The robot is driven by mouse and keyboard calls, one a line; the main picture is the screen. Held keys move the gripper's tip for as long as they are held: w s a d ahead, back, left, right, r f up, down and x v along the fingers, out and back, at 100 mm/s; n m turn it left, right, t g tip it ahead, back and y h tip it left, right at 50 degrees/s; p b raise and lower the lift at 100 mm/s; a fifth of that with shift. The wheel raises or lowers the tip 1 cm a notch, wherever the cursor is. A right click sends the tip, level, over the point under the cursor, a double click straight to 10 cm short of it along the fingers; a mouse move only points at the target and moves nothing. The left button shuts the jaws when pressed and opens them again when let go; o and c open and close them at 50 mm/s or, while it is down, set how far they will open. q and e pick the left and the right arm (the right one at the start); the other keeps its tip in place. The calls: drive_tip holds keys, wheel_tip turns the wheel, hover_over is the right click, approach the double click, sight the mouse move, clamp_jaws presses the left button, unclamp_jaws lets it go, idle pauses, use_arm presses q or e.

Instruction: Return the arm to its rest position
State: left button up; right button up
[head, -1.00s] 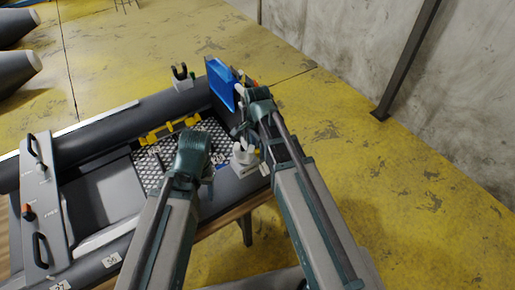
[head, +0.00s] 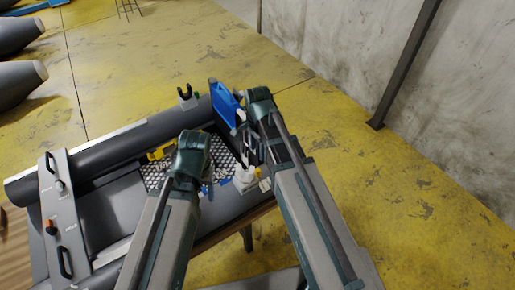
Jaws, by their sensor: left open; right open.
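My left arm reaches up over the boat, its green wrist covering most of my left gripper (head: 210,178). The part that shows is small, over the perforated metal plate (head: 222,152). My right arm reaches higher and further right. My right gripper (head: 246,138) is open beside the blue upright container (head: 225,103), near the right end of the boat. Its fingers are partly hidden by my wrist. I see nothing clearly held in either gripper.
The grey inflatable boat (head: 130,150) lies on a wooden table (head: 12,238). A grey panel with black handles (head: 62,215) crosses its left part. A white fitting (head: 244,178) sits near the right edge. Yellow floor to the right is open, up to a concrete wall (head: 350,50).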

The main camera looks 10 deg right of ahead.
idle(0.4)
drive_tip(key=s+a+n+h, duration=0.1)
drive_tip(key=s+a+n, duration=0.7)
drive_tip(key=s+n, duration=0.5)
drive_tip(key=n, duration=0.4)
drive_tip(key=shift+a+n, duration=0.2)
drive_tip(key=shift+n, duration=0.2)
drive_tip(key=shift+w, duration=0.15)
